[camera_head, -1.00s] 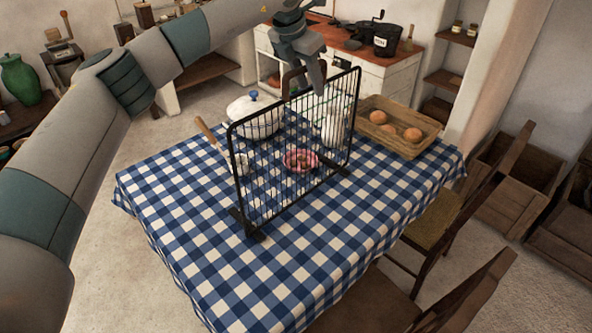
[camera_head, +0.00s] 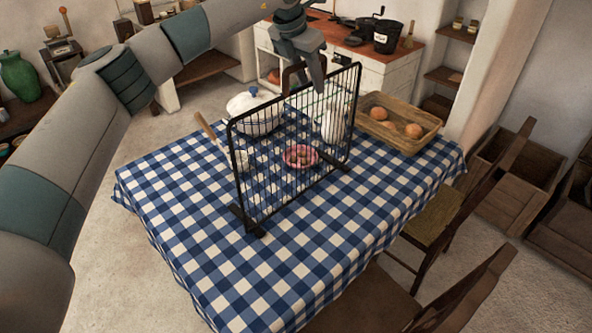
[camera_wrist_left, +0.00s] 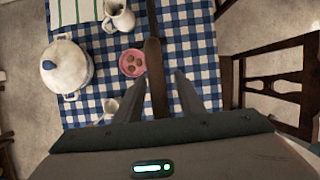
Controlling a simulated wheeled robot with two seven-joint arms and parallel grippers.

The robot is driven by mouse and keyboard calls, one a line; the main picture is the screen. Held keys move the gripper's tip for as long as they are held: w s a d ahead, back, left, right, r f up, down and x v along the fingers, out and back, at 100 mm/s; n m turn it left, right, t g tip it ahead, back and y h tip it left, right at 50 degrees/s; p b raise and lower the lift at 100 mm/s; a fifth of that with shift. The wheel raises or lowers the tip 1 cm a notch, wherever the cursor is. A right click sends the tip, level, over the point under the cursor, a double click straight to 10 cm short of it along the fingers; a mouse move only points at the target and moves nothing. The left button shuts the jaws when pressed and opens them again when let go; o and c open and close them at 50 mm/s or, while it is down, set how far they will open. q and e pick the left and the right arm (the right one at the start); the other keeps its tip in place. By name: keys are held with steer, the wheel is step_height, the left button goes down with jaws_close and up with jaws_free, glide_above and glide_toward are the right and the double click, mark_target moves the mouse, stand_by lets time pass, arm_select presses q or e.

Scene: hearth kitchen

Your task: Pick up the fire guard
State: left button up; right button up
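The fire guard (camera_head: 290,150) is a black wire-mesh panel with a brown handle on top. It stands upright on feet on the blue-checked table (camera_head: 290,285). My left gripper (camera_head: 306,80) is at the handle, pointing down. In the left wrist view the handle (camera_wrist_left: 154,70) runs between the two fingers of my left gripper (camera_wrist_left: 155,80), with a gap visible on each side. The fingers look open around it. The exact depth of the handle between them is hard to tell. My right gripper is in neither view.
Close to the guard are a white lidded pot (camera_head: 255,120), a pink bowl (camera_head: 299,165) and a white jug (camera_head: 334,125). Wooden chairs (camera_head: 440,215) stand at the right side.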

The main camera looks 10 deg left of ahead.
arm_select(q)
steer(key=shift+f, duration=0.1)
stand_by(0.3)
jaws_close()
stand_by(1.2)
